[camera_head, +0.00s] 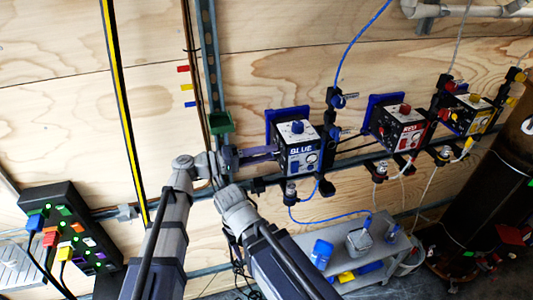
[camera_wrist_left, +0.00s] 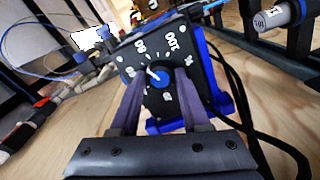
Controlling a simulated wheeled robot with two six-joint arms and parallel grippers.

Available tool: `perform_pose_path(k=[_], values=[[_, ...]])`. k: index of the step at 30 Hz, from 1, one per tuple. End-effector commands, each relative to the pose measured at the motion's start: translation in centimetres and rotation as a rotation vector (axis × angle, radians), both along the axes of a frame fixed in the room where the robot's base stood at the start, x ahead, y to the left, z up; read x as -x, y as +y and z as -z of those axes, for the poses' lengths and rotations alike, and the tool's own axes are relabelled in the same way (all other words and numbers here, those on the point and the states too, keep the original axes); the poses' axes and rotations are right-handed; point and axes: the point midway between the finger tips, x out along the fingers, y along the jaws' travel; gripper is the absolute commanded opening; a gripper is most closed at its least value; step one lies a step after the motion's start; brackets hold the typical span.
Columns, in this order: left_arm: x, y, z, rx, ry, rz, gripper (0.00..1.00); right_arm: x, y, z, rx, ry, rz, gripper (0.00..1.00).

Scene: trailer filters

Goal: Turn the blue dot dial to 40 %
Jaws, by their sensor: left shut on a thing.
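The blue dot dial is on the left side of the box labelled BLUE (camera_head: 298,152). In the left wrist view the dial face (camera_wrist_left: 178,48) is dark with white numbers; 100 and 80 are readable. Its blue knob (camera_wrist_left: 157,78) has a white pointer line aimed up and left, near a number left of the knob that I cannot read surely. My left gripper (camera_head: 272,152) reaches the box from the left. In the wrist view its purple fingers (camera_wrist_left: 156,84) are shut on the blue knob, one on each side.
To the right stand a RED box (camera_head: 398,130) and a yellow-marked box (camera_head: 468,115) with cables. A grey cart (camera_head: 350,262) is below. A black panel with coloured plugs (camera_head: 68,232) is at lower left. Blue tubing (camera_head: 345,55) runs above the BLUE box.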

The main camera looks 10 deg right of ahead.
Motion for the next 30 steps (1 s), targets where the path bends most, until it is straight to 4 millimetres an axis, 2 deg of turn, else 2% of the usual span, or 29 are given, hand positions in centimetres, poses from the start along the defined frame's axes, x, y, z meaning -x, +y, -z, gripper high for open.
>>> perform_pose_path(k=[30], values=[[-0.08,0.02,-0.18,0.033,0.965,-0.001,0.0,0.0,0.0,-0.17,0.0,0.0,0.0,0.5]])
